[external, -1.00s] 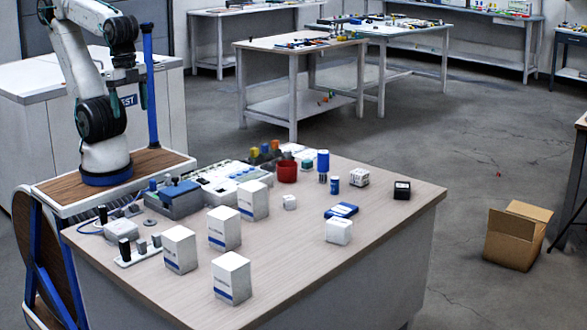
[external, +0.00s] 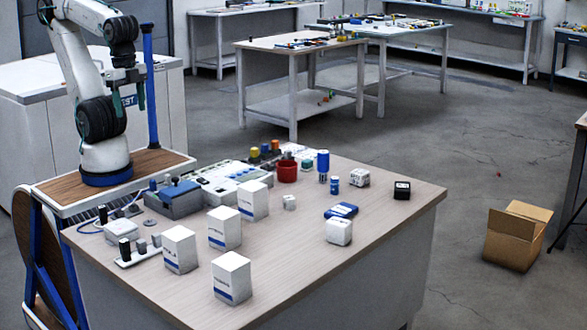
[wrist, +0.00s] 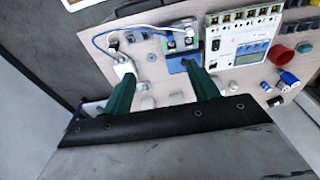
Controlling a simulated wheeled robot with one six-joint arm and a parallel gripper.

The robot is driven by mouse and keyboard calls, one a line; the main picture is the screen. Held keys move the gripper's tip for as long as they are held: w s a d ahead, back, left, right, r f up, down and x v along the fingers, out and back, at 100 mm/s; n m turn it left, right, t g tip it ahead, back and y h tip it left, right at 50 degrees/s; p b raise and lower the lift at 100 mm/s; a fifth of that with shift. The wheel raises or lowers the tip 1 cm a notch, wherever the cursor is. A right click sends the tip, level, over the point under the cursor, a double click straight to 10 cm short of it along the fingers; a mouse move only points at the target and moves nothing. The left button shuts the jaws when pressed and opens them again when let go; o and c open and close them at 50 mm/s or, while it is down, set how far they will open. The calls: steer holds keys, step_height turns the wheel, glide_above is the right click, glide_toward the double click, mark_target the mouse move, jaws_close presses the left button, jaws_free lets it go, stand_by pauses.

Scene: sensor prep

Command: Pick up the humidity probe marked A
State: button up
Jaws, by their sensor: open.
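No letter A can be read on anything in these frames, so I cannot tell for sure which item is the humidity probe. Two blue and white cylinders stand upright towards the back of the table: a taller one (external: 322,161) and a shorter one (external: 334,184) just in front of it. Blue and white cylinders also show at the right of the wrist view (wrist: 289,78). My gripper (external: 130,103) is high over the left side, well apart from them. In the wrist view its green fingers (wrist: 160,68) are spread, with nothing held between them.
White boxes with blue bands (external: 224,229) stand at the table's front left. A red cup (external: 287,171), grey device with blue top (external: 173,198) and white module (external: 236,174) sit behind. A white cube (external: 339,231) and black block (external: 402,190) are right. The right front tabletop is clear.

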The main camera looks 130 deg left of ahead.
steer(key=shift+a, duration=0.1)
steer(key=n+g, duration=0.2)
steer(key=n, duration=0.4)
glide_above(323, 162)
steer(key=s+a, duration=0.1)
steer(key=f, duration=1.5)
steer(key=shift+s+a+f, duration=0.15)
steer(key=shift+s+f, duration=0.05)
steer(key=shift+f+m+t, duration=0.1)
steer(key=shift+m+t, duration=0.2)
step_height(323, 162, down, 7)
steer(key=shift+w+a+f, duration=0.1)
steer(key=shift+w+f, duration=0.05)
steer(key=shift+f, duration=0.05)
steer(key=c, duration=1.1)
